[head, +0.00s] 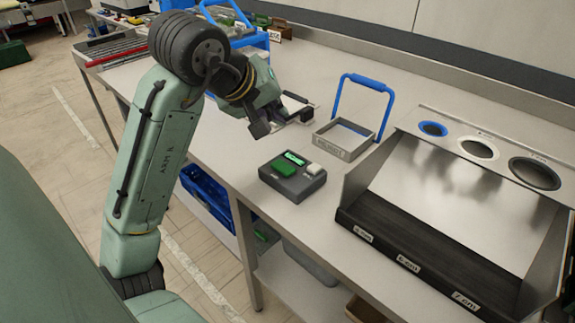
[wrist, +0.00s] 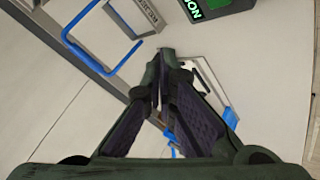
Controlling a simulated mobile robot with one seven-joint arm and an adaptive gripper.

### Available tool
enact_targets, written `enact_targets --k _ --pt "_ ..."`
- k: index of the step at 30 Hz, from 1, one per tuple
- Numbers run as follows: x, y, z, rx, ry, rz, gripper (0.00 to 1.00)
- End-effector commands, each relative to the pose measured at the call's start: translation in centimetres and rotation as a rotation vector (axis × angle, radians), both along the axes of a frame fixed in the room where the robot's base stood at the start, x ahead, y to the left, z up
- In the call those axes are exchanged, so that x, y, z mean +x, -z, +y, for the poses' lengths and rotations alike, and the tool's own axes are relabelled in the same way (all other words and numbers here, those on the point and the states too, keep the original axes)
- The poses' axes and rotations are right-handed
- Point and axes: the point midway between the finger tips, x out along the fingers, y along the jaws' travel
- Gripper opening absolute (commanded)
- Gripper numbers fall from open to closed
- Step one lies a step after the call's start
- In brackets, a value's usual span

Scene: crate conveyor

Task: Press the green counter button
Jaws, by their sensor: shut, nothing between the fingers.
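The counter box (head: 292,178), dark grey, sits on the bench near its front edge. On top are a wide green button (head: 284,168), a lit green display (head: 295,158) behind it and a smaller white button (head: 314,168). My gripper (head: 308,112) is above the bench, behind the counter box in the head view and apart from it. Its fingers are together and hold nothing; the wrist view also shows the closed fingertips (wrist: 167,54).
A metal tray (head: 345,153) with a tall blue handle (head: 363,83) stands right of my gripper. A wide metal chute with round holes (head: 470,165) fills the right side. Blue crates (head: 235,38) stand at the back. Bare bench lies around the counter box.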

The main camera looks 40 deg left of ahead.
Motion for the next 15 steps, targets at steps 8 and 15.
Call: enact_targets --k 8,15 --pt "0.0 0.5 0.0 0.001 0.0 -0.002 0.0" --pt "0.0 2.9 0.0 0.003 0.0 -0.002 0.0"
